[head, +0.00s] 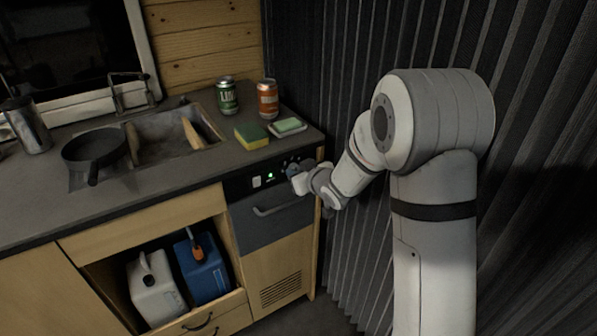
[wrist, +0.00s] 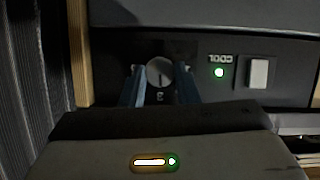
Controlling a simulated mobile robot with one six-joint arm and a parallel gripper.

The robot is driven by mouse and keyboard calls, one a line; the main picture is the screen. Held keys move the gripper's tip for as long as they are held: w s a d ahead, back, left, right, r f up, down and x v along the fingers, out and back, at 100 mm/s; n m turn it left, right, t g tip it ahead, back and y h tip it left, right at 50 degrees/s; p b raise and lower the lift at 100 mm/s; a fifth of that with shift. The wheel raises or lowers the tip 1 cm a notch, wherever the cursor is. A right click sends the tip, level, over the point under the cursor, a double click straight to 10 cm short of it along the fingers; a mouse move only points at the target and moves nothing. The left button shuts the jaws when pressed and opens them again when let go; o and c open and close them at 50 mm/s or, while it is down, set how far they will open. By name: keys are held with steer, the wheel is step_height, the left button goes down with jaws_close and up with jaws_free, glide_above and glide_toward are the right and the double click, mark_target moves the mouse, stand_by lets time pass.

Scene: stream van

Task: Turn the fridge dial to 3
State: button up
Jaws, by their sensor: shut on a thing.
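The fridge dial (wrist: 160,72) is a round grey knob on the dark control panel (wrist: 290,80), seen up close in the wrist view. My gripper (wrist: 161,84) has its two blue-grey fingers on either side of the dial and is shut on it. A pale mark like a 3 shows just below the knob in the wrist view; the other marks are hidden or too dark to read. A thin line shows on the knob face, roughly upright in the picture. In the head view my gripper (head: 299,182) is at the panel above the fridge door (head: 272,222) and hides the dial.
A lit green lamp (wrist: 219,72) by the word COOL and a pale switch (wrist: 258,73) sit right of the dial in the wrist view. The countertop above holds a sponge (head: 251,136), a soap dish (head: 288,127) and two cans. A corrugated dark wall (head: 335,100) stands close on the right.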

steer(key=shift+c, duration=0.7)
steer(key=shift+r+p, duration=0.15)
steer(key=shift+p, duration=0.3)
steer(key=shift+m+p, duration=0.3)
steer(key=o, duration=1)
steer(key=shift+c, duration=0.2)
steer(key=v, duration=0.7)
steer(key=shift+s+d, duration=0.2)
steer(key=shift+d, duration=0.15)
